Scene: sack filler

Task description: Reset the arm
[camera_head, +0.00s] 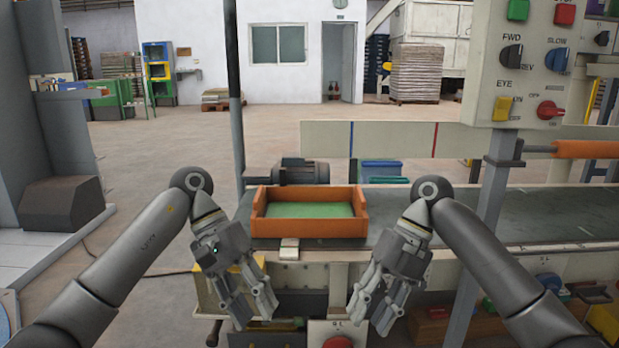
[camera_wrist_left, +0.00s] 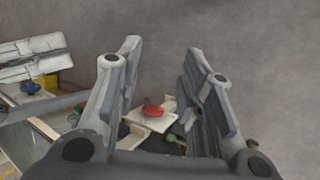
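My left gripper (camera_head: 254,302) hangs in front of the conveyor at left of centre, fingers pointing down. Its fingers are spread apart with nothing between them, and this also shows in the left wrist view (camera_wrist_left: 160,85). My right gripper (camera_head: 371,307) hangs at right of centre, also pointing down, with its fingers apart and no object seen in it. Both arms reach in from the lower corners and hold the grippers at about the same height. Neither gripper touches the orange tray (camera_head: 310,228) between them.
The orange tray with a green bottom sits on the conveyor belt (camera_head: 460,221). A control panel (camera_head: 542,60) on a grey post stands at the right. A red button (camera_head: 338,342) is on the machine front, below and between the grippers. Coloured items lie low at the right.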

